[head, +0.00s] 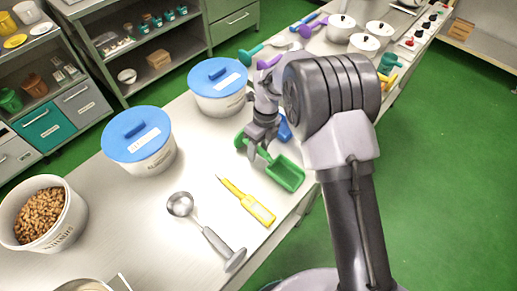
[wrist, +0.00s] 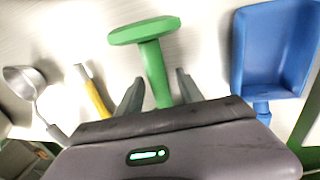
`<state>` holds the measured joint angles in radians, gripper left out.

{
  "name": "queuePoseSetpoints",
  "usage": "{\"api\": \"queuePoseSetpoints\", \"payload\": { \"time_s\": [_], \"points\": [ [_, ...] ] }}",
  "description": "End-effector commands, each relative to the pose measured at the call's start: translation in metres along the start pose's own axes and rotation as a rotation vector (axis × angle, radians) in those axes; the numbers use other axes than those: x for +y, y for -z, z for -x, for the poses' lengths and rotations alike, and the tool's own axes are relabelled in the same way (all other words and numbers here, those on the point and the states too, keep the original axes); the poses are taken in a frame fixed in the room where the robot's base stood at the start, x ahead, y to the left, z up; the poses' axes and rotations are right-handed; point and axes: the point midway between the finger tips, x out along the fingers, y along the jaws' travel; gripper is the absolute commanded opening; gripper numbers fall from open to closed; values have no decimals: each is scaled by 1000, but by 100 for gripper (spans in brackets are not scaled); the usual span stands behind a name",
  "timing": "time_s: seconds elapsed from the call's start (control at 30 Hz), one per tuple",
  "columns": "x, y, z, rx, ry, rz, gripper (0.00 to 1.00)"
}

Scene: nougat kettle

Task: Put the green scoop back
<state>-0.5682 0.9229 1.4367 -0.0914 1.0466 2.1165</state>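The green scoop (head: 287,174) lies on the worktop near its right edge in the head view, with its handle under my gripper (head: 259,146). In the wrist view the green handle (wrist: 155,72) runs between the two fingers of my gripper (wrist: 158,88), with its T-shaped end beyond the fingertips. A gap shows between the handle and each finger, so my gripper looks open around it. The scoop's pan is hidden in the wrist view.
A blue scoop (wrist: 270,50) lies beside the handle. A yellow probe (head: 247,203) and a steel ladle (head: 205,228) lie nearer. Two blue-lidded tubs (head: 138,140) (head: 219,88) and a tub of nuts (head: 42,215) line the left side. White pots (head: 364,45) stand farther back.

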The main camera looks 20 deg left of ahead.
Motion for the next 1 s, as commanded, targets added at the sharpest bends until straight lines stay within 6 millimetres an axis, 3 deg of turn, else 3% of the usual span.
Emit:
{"api": "queuePoseSetpoints", "payload": {
  "time_s": [0.27, 0.6, 0.73, 0.93, 1.0],
  "points": [
    [1, 0, 8, -1, 1, 0, 44],
    [1, -1, 98, -3, 2, 0, 44],
    [1, 0, 118, -1, 1, 0, 44],
    [0, 1, 126, -2, 1, 3, 44],
    [-2, 8, 142, -20, 13, 45, 44]
  ]
}}
